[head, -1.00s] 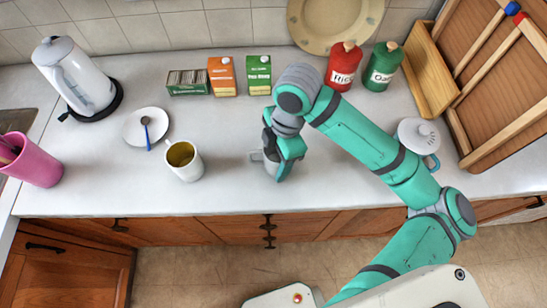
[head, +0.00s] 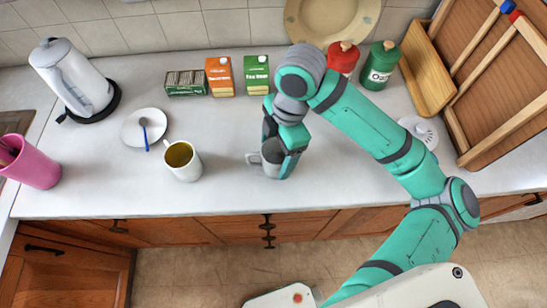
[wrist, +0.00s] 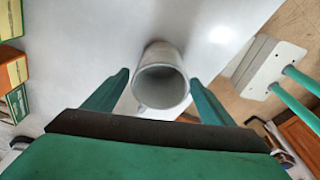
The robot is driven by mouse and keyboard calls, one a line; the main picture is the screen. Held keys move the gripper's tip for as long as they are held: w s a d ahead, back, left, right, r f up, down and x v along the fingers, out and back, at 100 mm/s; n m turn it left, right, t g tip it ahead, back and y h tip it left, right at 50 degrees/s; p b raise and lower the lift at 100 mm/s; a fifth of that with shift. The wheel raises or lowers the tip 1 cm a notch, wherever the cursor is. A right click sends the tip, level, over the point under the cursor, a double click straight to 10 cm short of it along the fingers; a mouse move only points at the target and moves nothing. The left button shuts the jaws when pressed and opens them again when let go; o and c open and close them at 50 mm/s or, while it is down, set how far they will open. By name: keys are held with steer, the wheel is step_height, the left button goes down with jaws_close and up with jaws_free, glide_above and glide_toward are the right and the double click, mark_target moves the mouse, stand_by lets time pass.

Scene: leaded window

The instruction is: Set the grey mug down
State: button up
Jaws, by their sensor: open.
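The grey mug (head: 271,156) stands upright on the white counter near its front edge, with its handle to the left. In the wrist view, the mug (wrist: 161,82) shows its open, empty mouth between my fingers. My gripper (head: 284,150) is around the mug, one teal finger on each side. In the wrist view my gripper (wrist: 158,80) is open, with a gap between the mug and each finger. Part of the mug's right side is hidden by a finger in the head view.
A saucer with a spoon (head: 132,138), kettle (head: 80,85) and pink holder (head: 35,165) are further left. Cartons (head: 219,78) stand behind. Clear counter lies in front of the cartons.

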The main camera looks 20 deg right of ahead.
step_height(320, 180, up, 8)
steer(key=d, duration=0.1)
steer(key=shift+d+f, duration=0.15)
steer(key=shift+f, duration=0.1)
steer(key=shift+w, duration=0.1)
stand_by(0.3)
